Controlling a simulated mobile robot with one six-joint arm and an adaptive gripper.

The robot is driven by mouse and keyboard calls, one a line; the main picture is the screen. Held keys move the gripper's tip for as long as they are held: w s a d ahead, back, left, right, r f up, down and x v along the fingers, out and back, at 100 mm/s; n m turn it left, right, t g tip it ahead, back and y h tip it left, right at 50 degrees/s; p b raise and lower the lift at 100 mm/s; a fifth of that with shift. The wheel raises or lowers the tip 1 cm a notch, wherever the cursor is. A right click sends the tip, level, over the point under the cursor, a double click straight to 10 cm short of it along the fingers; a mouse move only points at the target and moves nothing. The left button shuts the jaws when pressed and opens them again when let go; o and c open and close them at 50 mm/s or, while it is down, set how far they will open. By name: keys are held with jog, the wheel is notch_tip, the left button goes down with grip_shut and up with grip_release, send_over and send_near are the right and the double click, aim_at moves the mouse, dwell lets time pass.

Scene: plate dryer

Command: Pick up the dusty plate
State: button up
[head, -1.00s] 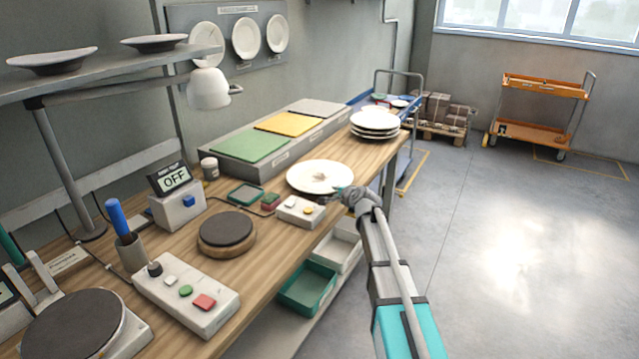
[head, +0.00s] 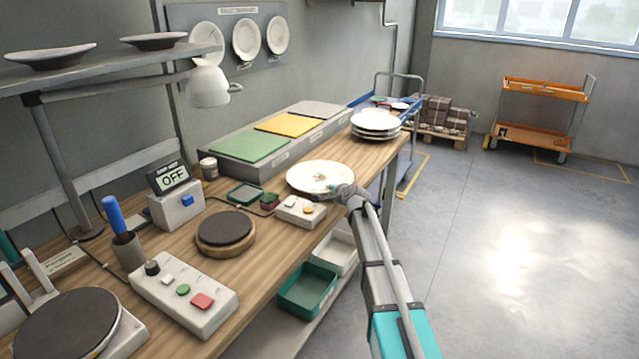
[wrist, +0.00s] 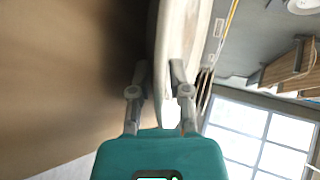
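The dusty plate (head: 315,174) is white with brownish smudges and lies on the wooden bench, beyond the small box with buttons. My gripper (head: 338,190) is at its near right rim in the head view, where its fingers are small and partly hard to make out. In the wrist view, the plate (wrist: 178,40) appears edge-on, and my gripper (wrist: 160,78) has its two fingers spread on either side of the rim. One finger is on the bench side, the other over the plate's face. A gap shows between the fingers; firm contact cannot be made out.
A stack of white plates (head: 375,124) stands farther along the bench (head: 270,262). A button box (head: 300,210) sits close to my gripper. Green, yellow and grey pads (head: 290,124) lie behind the plate.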

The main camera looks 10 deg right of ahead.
dwell(0.5)
grip_shut()
jog(key=shift+r, duration=0.2)
jog(key=shift+r+p, duration=0.95)
jog(key=shift+p, duration=0.2)
jog(key=s+d+r+p, duration=0.1)
jog(key=s+r+p, duration=0.9)
jog(key=s, duration=0.4)
jog(key=shift+r+p, duration=0.4)
